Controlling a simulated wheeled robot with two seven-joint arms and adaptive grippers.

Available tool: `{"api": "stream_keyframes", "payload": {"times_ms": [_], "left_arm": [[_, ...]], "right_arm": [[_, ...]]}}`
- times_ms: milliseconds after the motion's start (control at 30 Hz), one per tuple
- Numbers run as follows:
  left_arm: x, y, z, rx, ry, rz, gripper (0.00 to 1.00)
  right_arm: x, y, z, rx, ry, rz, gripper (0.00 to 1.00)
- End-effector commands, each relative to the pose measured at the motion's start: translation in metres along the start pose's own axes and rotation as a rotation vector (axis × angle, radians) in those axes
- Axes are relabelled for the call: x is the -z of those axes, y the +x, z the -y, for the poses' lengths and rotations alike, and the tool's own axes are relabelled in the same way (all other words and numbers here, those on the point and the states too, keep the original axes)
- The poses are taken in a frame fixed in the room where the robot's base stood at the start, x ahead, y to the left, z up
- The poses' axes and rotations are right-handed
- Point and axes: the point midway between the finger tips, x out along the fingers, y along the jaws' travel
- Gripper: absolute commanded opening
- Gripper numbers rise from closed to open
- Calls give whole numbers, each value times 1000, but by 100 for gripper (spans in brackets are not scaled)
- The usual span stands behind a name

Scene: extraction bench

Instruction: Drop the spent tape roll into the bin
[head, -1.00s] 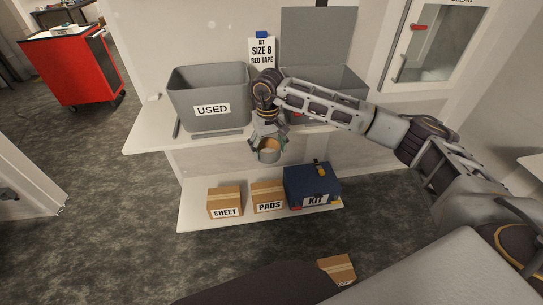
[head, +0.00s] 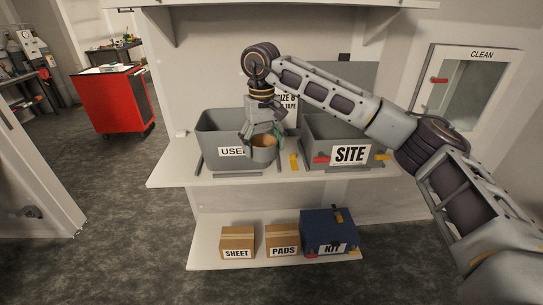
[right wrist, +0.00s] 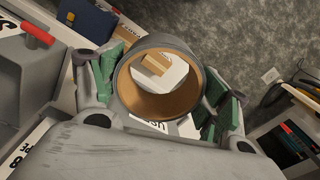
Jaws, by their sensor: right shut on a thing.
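The tape roll (head: 264,154) is a grey ring with a brown cardboard core. My right gripper (head: 262,137) is shut on it, and the right wrist view shows green-padded fingers on either side of the roll (right wrist: 162,106). The grey open-topped bin labelled USED (head: 213,128) stands on the upper shelf. In the head view the roll and gripper overlap the bin's front right part and hide the end of its label. I cannot tell the exact gap between roll and bin. My left gripper is not in view.
A grey SITE bin (head: 316,131) stands right of the USED bin, with a yellow item (head: 294,162) on the shelf between them. SHEET (head: 238,241) and PADS (head: 283,239) boxes and a blue KIT case (head: 329,226) sit on the lower shelf.

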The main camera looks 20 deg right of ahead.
Motion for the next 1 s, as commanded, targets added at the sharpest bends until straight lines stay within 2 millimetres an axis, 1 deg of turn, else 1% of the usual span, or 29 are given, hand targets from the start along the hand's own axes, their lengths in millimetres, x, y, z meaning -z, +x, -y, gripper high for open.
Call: {"api": "stream_keyframes", "payload": {"times_ms": [33, 167, 200, 333, 500, 700, 800, 1000], "left_arm": [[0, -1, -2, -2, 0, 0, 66], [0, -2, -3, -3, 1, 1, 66], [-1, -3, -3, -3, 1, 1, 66], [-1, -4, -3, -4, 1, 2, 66], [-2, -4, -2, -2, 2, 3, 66], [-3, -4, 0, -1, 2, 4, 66], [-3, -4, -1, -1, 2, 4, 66], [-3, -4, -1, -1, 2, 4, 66]], "right_arm": [[-2, -10, 6, -1, -8, -4, 57], [-14, -28, 23, -3, -22, -5, 57], [-20, -33, 29, -3, -23, -5, 57], [-39, -40, 44, -6, -5, -4, 57], [-64, -38, 55, -7, 54, -2, 57], [-90, -32, 60, -6, 153, -1, 57], [-99, -30, 61, -5, 206, 0, 57], [-109, -28, 61, -5, 286, 0, 57]]}}
